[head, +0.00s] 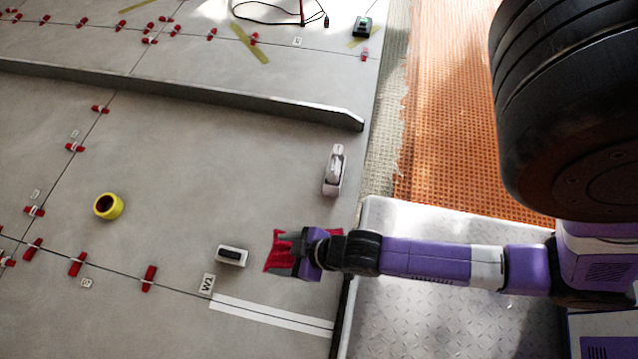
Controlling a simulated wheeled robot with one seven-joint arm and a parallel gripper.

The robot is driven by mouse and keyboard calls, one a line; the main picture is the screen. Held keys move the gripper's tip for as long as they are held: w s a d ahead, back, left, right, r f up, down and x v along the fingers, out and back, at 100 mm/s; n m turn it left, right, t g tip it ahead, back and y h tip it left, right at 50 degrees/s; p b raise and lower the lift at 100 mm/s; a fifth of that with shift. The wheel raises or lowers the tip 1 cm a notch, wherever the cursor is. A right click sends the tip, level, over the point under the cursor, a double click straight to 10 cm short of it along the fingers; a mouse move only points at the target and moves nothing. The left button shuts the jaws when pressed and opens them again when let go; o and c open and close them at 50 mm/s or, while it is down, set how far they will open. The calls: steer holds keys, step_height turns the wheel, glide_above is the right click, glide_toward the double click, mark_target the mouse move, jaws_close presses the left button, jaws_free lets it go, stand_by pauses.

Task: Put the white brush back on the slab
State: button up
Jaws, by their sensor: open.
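A pale upright tool (334,172) stands above the gripper. A yellow tape roll (108,206) and several red clips lie left. A raised ledge (200,96) crosses behind. White stripes (270,315) mark the slab below. A metal plate (440,325) is at right.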

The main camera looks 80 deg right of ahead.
steer(key=s+r+t, duration=0.3)
steer(key=s+r, duration=0.1)
steer(key=r, duration=0.9)
steer(key=s+r+t, duration=0.2)
steer(key=s+r, duration=0.3)
steer(key=r, duration=0.8)
steer(key=shift+d+r+t, duration=0.15)
steer(key=shift+r+t, duration=0.15)
steer(key=shift+t, duration=0.1)
steer(key=shift+s, duration=0.1)
step_height(320, 180, up, 33)
steer(key=p, duration=3.3)
steer(key=shift+f, duration=0.1)
